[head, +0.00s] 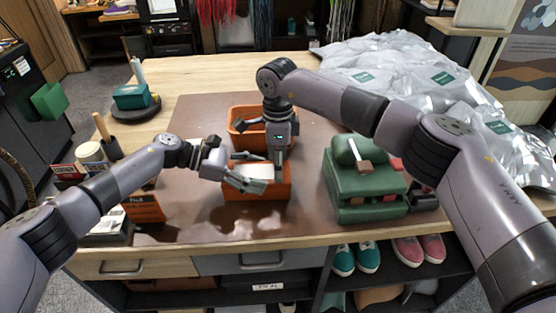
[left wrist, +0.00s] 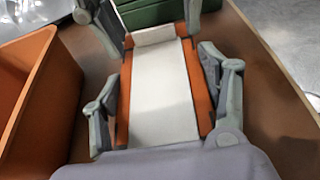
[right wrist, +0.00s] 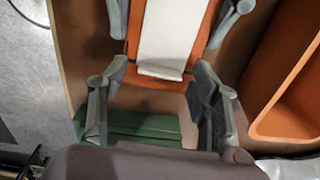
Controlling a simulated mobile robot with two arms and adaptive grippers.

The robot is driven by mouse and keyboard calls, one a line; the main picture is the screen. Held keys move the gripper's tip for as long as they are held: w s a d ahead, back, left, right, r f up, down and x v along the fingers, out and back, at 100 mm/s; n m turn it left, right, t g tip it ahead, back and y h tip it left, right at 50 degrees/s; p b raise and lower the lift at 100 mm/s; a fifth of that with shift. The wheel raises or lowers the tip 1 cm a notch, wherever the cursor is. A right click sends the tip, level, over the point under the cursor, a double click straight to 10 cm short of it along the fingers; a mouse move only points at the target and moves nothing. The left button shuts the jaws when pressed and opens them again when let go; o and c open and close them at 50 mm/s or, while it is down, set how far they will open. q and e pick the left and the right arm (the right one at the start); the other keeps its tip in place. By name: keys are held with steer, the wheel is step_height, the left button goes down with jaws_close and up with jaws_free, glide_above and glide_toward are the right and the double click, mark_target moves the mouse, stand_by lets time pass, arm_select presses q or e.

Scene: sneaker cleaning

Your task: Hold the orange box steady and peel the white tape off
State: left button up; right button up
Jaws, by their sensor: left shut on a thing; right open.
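The orange box (head: 270,191) stands on the brown mat near the table's front, with white tape (head: 256,172) over its top. In the left wrist view the tape (left wrist: 160,85) runs lengthwise along the box, with a raised or folded end (left wrist: 154,36). My left gripper (head: 245,172) is shut on the orange box, its fingers along both sides. My right gripper (head: 279,158) points down at the box's right end, open. In the right wrist view its fingers are apart, just short of the tape's end (right wrist: 163,70); no tape shows between them.
An open orange bin (head: 240,140) stands just behind the box. A green case (head: 350,185) stands to the right. Crumpled silvery wrapping (head: 410,80) covers the back right. A brush (head: 104,135) and small containers stand at left.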

jaws_close()
stand_by(0.5)
stand_by(0.3)
